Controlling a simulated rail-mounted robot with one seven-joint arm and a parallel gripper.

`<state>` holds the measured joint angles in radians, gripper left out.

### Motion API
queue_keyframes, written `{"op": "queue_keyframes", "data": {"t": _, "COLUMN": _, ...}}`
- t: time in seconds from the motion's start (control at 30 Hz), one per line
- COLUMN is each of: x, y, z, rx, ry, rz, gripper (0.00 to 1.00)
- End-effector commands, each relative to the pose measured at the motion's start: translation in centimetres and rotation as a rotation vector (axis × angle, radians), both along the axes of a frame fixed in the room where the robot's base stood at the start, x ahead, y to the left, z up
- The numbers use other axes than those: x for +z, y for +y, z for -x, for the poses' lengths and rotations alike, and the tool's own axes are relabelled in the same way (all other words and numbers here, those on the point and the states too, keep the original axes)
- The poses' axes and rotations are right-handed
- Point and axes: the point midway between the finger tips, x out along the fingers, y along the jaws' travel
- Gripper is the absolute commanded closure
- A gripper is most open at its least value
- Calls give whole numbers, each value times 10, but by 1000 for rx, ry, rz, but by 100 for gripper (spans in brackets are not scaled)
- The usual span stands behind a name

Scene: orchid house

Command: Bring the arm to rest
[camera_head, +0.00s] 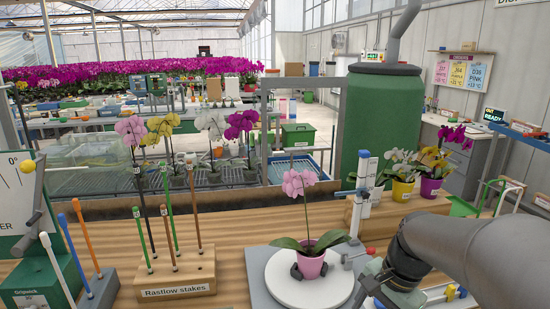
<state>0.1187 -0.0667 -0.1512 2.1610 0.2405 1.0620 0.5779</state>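My arm (455,262) reaches in from the right edge, low over the wooden bench. Its wrist and my gripper (378,290) are at the lower right, just right of a round white turntable (290,290). The fingertips are small and partly cut off or hidden by the wrist, so I cannot tell whether they are open or shut. A pink orchid in a pink pot (311,264) stands upright on the turntable, with dark blocks at its base. My gripper appears apart from the pot.
A wooden block of coloured stakes (180,278), labelled Rastlow stakes, stands left of the turntable. A post with blue clamps (362,195) rises just behind my wrist. Potted yellow (403,190) and purple (431,187) orchids stand behind the arm. Bare bench (225,240) lies between stakes and turntable.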

Motion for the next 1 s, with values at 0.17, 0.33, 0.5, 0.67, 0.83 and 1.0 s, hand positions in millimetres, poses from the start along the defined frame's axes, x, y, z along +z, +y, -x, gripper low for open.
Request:
{"op": "queue_keyframes", "data": {"t": 0.17, "x": -27, "y": 48, "z": 86, "rx": 654, "ry": -72, "rz": 155, "gripper": 39}}
{"op": "queue_keyframes", "data": {"t": 0.33, "x": -43, "y": 57, "z": 120, "rx": 947, "ry": -92, "rz": 227, "gripper": 39}}
{"op": "queue_keyframes", "data": {"t": 0.5, "x": -46, "y": 57, "z": 124, "rx": 988, "ry": -92, "rz": 236, "gripper": 39}}
{"op": "queue_keyframes", "data": {"t": 0.67, "x": -46, "y": 57, "z": 124, "rx": 983, "ry": -91, "rz": 235, "gripper": 39}}
{"op": "queue_keyframes", "data": {"t": 0.83, "x": -46, "y": 57, "z": 123, "rx": 981, "ry": -91, "rz": 234, "gripper": 39}}
{"op": "queue_keyframes", "data": {"t": 1.0, "x": -45, "y": 57, "z": 124, "rx": 980, "ry": -91, "rz": 234, "gripper": 39}}
